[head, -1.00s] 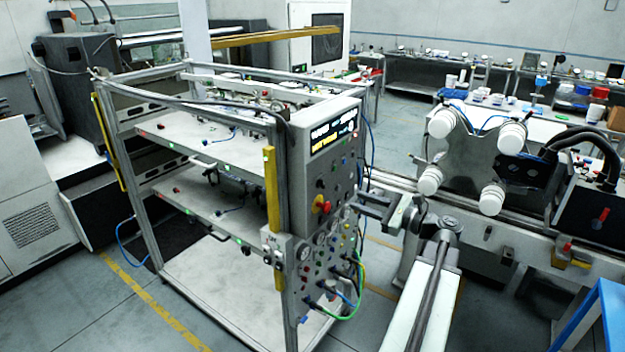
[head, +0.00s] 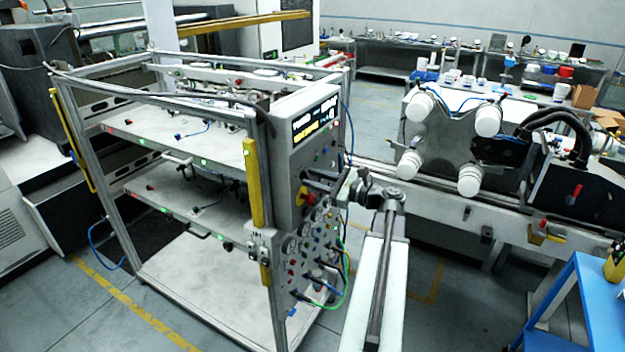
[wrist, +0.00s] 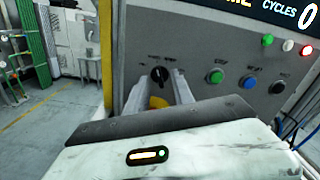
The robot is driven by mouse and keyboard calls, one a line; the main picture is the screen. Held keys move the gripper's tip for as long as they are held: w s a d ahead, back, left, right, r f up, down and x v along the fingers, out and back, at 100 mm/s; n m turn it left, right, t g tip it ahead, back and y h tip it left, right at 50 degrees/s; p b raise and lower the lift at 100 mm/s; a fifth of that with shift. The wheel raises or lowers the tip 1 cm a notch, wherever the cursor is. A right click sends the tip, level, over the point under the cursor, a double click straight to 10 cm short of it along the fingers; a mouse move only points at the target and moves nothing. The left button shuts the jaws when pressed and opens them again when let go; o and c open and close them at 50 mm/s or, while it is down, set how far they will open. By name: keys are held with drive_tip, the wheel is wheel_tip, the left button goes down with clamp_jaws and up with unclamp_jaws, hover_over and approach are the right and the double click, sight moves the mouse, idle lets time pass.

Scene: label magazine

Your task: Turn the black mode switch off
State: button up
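The black mode switch (wrist: 159,74) is a small round knob with a light pointer mark on the grey control panel (wrist: 215,40) in the wrist view. Small label marks sit above it, too small to read. My gripper (wrist: 160,86) is open, with one finger to each side of the switch; I cannot tell whether they touch it. In the head view my gripper (head: 318,182) is at the panel face, just above the red and yellow stop button (head: 301,196), and the switch cannot be made out there.
A green button (wrist: 215,77) and a blue button (wrist: 249,81) sit right of the switch. A yellow part (wrist: 157,102) shows between my fingers, below the switch. Cables (head: 340,275) hang from the lower panel. A machine with white rollers (head: 468,178) stands to the right.

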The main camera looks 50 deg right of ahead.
drive_tip(key=shift+w+a, duration=0.1)
clamp_jaws()
drive_tip(key=shift+n, duration=0.3)
drive_tip(key=n, duration=0.4)
drive_tip(key=shift+n, duration=2.2)
unclamp_jaws()
drive_tip(key=v, duration=0.8)
